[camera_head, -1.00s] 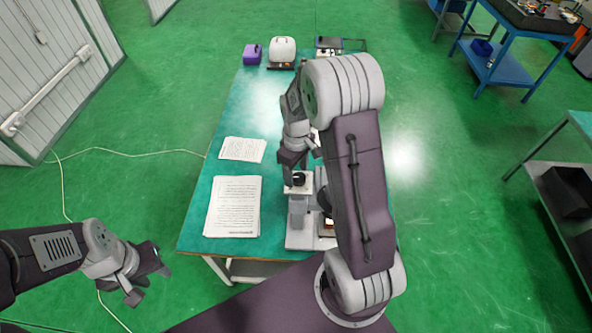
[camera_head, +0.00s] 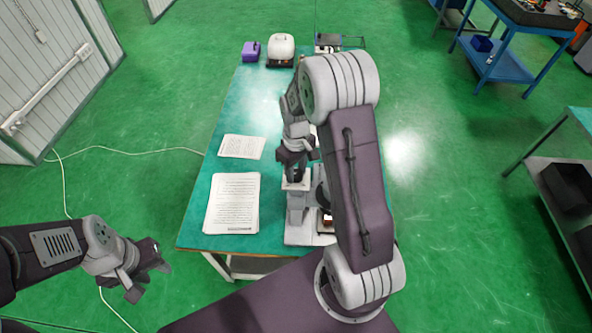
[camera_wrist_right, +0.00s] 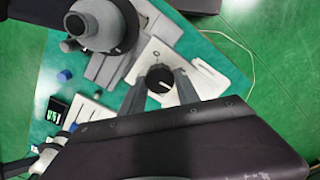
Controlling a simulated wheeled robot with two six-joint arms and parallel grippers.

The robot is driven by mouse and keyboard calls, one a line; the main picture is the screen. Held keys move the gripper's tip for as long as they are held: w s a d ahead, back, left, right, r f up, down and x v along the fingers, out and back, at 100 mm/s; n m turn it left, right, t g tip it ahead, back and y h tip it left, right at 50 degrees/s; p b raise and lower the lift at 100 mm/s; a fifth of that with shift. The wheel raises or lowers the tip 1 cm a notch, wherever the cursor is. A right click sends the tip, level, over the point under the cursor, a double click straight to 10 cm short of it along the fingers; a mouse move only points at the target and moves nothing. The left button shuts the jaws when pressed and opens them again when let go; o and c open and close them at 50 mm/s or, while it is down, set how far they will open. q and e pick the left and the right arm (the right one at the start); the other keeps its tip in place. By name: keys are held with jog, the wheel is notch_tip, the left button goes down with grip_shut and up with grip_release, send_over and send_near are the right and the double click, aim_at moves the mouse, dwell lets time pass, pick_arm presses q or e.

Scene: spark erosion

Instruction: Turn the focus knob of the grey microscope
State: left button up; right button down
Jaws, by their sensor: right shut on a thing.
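The grey microscope (camera_head: 297,232) stands at the near end of the green table, partly hidden by my right arm in the head view. Its black focus knob (camera_head: 295,174) sits on top of a pale plate. In the right wrist view the round knob (camera_wrist_right: 160,80) has a white mark and lies between the two fingers. My right gripper (camera_head: 295,171) points down and is shut on the knob; it also shows in the right wrist view (camera_wrist_right: 161,84). My left gripper (camera_head: 150,277) is open and empty, left of the table over the floor.
Printed papers (camera_head: 232,202) lie left of the microscope, with another sheet (camera_head: 242,147) behind them. A purple box (camera_head: 251,51) and a white rounded device (camera_head: 281,48) stand at the far end. A thin cable (camera_head: 130,152) crosses the floor.

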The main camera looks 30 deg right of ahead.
aim_at(296, 174)
jog(key=c, duration=0.9)
grip_release()
jog(key=shift+r, duration=0.3)
notch_tip(296, 174, up, 8)
jog(key=b, duration=0.2)
jog(key=shift+r, duration=0.25)
jog(key=shift+s, duration=0.1)
